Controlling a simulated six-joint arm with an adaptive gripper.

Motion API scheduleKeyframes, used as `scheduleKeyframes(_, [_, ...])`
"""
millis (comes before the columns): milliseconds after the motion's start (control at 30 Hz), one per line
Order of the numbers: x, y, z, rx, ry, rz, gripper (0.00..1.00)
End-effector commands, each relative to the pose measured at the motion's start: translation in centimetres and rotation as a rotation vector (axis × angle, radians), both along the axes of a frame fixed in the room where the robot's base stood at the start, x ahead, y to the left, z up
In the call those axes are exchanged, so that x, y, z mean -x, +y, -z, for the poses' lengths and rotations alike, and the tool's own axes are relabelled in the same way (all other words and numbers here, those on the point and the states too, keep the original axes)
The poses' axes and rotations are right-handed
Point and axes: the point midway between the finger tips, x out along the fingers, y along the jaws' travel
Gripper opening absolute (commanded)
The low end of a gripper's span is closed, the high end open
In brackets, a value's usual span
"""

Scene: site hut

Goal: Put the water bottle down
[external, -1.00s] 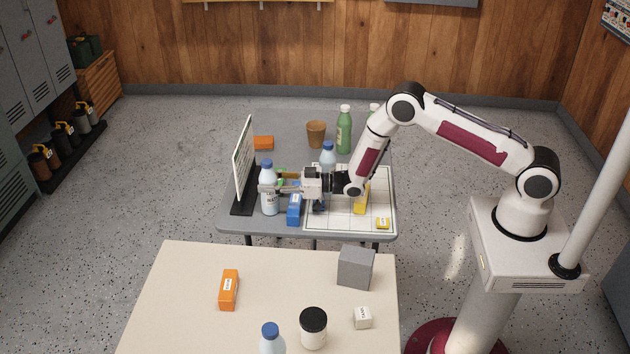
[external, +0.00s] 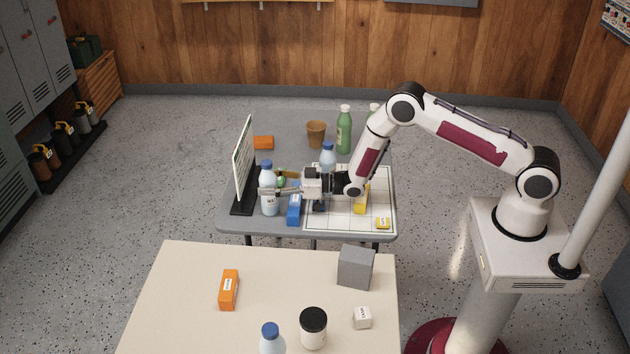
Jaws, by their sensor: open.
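A clear water bottle (external: 268,200) with a blue cap and white label stands upright on the left front part of the grey table (external: 230,222). My gripper (external: 273,183) reaches in from the right at the bottle's upper half. Its jaws are open, with one finger on the near side of the bottle and the other finger farther back. Whether a finger still touches the bottle is too small to tell. The bottle's base appears to rest on the tabletop.
A sign (external: 243,165) on a black base stands close left of the bottle. A blue box (external: 294,210) is close to its right. Another blue-capped bottle (external: 328,155), green bottle (external: 344,132), brown cup (external: 316,134) and gridded mat (external: 335,215) are nearby. A cream table (external: 180,300) is in front.

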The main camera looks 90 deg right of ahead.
Motion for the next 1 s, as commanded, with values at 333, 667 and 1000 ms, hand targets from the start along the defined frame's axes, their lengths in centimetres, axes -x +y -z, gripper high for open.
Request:
scheduleKeyframes(333, [1.9, -0.2, -0.1, -0.001, 0.002, 0.000, 0.55])
scheduleKeyframes(667, [5.2, -0.3, -0.1, -0.002, 0.001, 0.001, 0.55])
scheduleKeyframes(1000, [7.3, -0.4, -0.2, 0.000, 0.000, 0.000, 0.55])
